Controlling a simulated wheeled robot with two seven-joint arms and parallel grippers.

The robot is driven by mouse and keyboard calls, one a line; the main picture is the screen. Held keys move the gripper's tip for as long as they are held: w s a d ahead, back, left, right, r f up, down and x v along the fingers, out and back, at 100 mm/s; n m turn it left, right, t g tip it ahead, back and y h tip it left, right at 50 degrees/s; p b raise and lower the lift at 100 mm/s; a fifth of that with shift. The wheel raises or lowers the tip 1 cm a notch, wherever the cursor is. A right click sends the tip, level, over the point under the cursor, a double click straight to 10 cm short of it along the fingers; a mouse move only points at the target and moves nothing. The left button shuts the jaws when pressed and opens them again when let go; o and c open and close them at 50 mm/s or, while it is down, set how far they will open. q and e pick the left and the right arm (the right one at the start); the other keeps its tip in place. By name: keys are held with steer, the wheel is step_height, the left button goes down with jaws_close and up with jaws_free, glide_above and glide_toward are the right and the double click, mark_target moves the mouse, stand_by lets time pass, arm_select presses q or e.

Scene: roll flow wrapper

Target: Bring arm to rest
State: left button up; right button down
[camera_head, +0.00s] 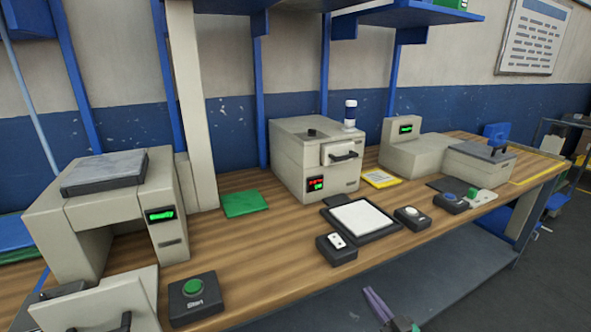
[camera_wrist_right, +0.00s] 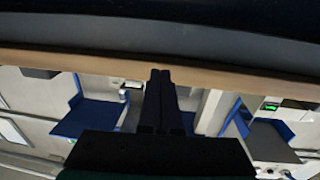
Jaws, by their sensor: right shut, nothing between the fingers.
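My right gripper (camera_head: 370,293) shows at the bottom edge of the head view, in front of the bench and over the grey lower shelf. It is apart from everything on the bench top. In the right wrist view its two dark fingers (camera_wrist_right: 160,74) are together, with nothing between them. Most of my right arm is out of the head view. My left gripper is not in view.
The wooden bench (camera_head: 245,270) carries a green start button box (camera_head: 193,292), a white pad in a black frame (camera_head: 361,219), switch boxes and several beige machines (camera_head: 309,160). Its front edge lies just beyond the gripper. Dark floor (camera_head: 545,285) is open at the right.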

steer(key=s+d+f+g+h, duration=0.1)
steer(key=s+f+g, duration=0.3)
steer(key=f, duration=0.6)
steer(key=s+d+f+m+g+h+p, duration=0.1)
steer(key=s+d+f+h, duration=0.1)
steer(key=s+f, duration=0.55)
steer(key=s+d+f+g+h, duration=0.1)
steer(key=s+f+g, duration=0.2)
steer(key=f, duration=0.8)
steer(key=s+f+g, duration=0.4)
steer(key=s+f, duration=0.2)
steer(key=s, duration=0.7)
steer(key=s+f+g+h+p, duration=0.1)
steer(key=s+f+g, duration=0.3)
steer(key=s, duration=1)
step_height(320, 180, down, 3)
steer(key=shift+s+a+r, duration=0.15)
steer(key=shift+a, duration=0.25)
